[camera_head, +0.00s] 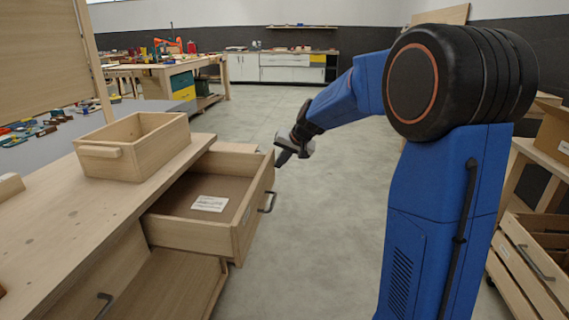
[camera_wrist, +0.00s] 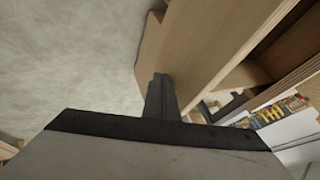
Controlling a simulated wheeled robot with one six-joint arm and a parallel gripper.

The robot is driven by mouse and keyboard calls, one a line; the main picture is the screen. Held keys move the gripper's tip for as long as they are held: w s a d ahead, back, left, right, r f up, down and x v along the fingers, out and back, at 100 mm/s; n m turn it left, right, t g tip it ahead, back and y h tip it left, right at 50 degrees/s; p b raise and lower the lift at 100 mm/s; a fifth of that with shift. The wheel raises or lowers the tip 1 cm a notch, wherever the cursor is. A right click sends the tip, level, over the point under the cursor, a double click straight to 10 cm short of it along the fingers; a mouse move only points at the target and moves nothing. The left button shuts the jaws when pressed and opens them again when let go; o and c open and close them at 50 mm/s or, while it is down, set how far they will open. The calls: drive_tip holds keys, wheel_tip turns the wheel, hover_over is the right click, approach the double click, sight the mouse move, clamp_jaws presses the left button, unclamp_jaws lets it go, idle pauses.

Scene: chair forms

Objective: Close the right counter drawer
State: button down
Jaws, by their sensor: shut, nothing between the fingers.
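The counter drawer (camera_head: 190,234) on the right end of the wooden counter (camera_head: 75,230) is pulled well out. It is light wood with a dark bar handle (camera_head: 267,202) on its front, and a white label card (camera_head: 210,203) lies inside. My gripper (camera_head: 281,158) is shut and empty, pointing down beside the far top corner of the drawer front. In the wrist view my shut fingers (camera_wrist: 160,97) are close against a wooden panel (camera_wrist: 205,50), which looks like the drawer front. I cannot tell whether they touch.
An open wooden box (camera_head: 150,155) stands on the counter. Below the drawer, another wooden drawer or shelf (camera_head: 170,285) sticks out. Grey floor (camera_head: 325,225) is clear in the middle. A wooden unit with a handled drawer (camera_head: 530,255) stands at right. A workbench (camera_head: 170,75) is further back.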

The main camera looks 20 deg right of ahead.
sight(213, 157)
drive_tip(key=w+a, duration=0.4)
drive_tip(key=a, duration=0.3)
drive_tip(key=w+a, duration=0.4)
drive_tip(key=a, duration=0.3)
drive_tip(key=w+a, duration=0.4)
drive_tip(key=a, duration=0.3)
drive_tip(key=shift+w, duration=0.1)
drive_tip(key=shift+w+a, duration=0.25)
drive_tip(key=shift+a, duration=0.3)
drive_tip(key=shift+r, duration=0.1)
